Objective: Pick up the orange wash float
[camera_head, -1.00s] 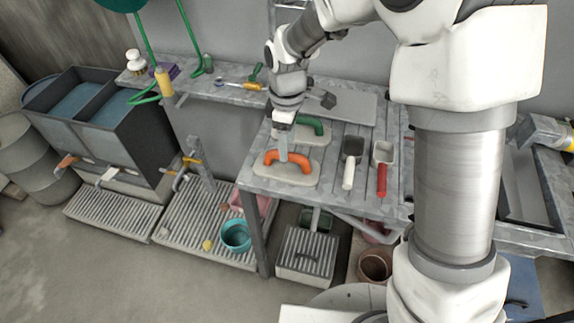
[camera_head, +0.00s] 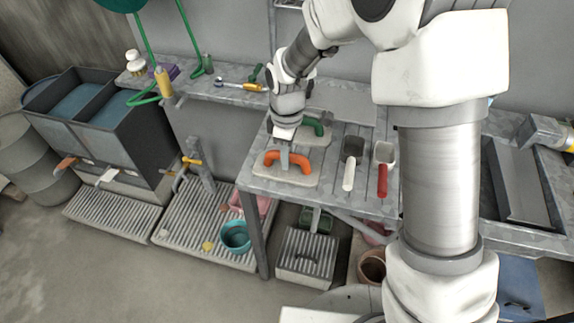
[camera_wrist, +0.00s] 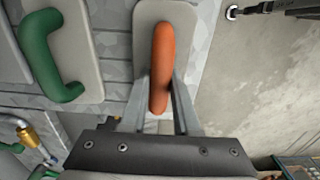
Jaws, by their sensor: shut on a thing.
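The orange wash float has an orange curved handle (camera_head: 287,161) on a pale flat plate (camera_head: 304,179). It lies at the front left of the slatted worktable in the head view. In the wrist view its orange handle (camera_wrist: 162,68) stands between my gripper's two fingers. My gripper (camera_head: 285,162) points down onto the float from above, and its fingers (camera_wrist: 158,100) are shut on the handle. The float's plate appears to rest on the table; I cannot tell any gap beneath it.
A float with a green handle (camera_wrist: 48,55) lies just behind, beside it in the wrist view. White-handled (camera_head: 349,175) and red-handled (camera_head: 382,180) tools lie to the right. A sink (camera_head: 88,106) stands at the left. A teal bucket (camera_head: 235,237) sits below the table.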

